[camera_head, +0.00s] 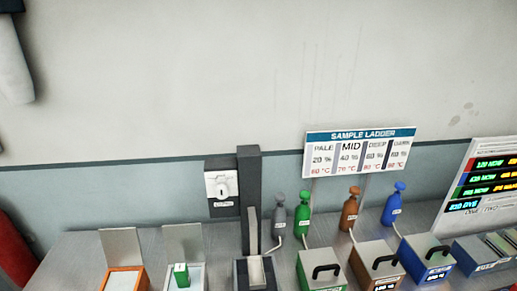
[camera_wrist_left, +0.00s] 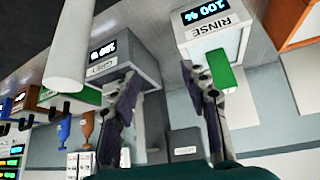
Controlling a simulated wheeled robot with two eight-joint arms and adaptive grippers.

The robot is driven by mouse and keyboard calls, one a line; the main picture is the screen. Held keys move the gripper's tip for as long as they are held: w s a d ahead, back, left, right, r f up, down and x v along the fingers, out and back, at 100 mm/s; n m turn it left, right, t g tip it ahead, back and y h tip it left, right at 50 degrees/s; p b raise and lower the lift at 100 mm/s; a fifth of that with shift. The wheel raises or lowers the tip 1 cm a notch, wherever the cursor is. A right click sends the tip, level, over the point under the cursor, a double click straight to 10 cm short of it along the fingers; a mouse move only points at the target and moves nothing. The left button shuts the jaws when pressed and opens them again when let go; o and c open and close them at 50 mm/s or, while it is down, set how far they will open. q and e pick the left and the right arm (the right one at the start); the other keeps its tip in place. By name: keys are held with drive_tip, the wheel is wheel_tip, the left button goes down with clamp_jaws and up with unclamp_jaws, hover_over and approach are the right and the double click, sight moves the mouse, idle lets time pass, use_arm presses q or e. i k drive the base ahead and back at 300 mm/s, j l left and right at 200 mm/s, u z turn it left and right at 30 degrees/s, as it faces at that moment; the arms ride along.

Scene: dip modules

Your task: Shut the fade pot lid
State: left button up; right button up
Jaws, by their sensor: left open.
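No label reading "fade" is legible, so I cannot tell for certain which pot is the fade pot. In the head view, an orange box (camera_head: 143,281) at the left has its pale lid (camera_head: 121,245) standing open. My right gripper is not visible.
Green (camera_head: 321,284), brown (camera_head: 376,282) and blue (camera_head: 430,272) pots with handled lids are shut. Several bottles stand behind them, below a SAMPLE LADDER sign (camera_head: 359,134). A dark post (camera_head: 249,180) rises behind the grey pot. Bare table lies left of the orange box.

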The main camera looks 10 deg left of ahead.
sight(121, 247)
drive_tip(key=k+u, duration=0.15)
drive_tip(key=u, duration=0.35)
drive_tip(key=k+u, duration=0.1)
drive_tip(key=u, duration=0.35)
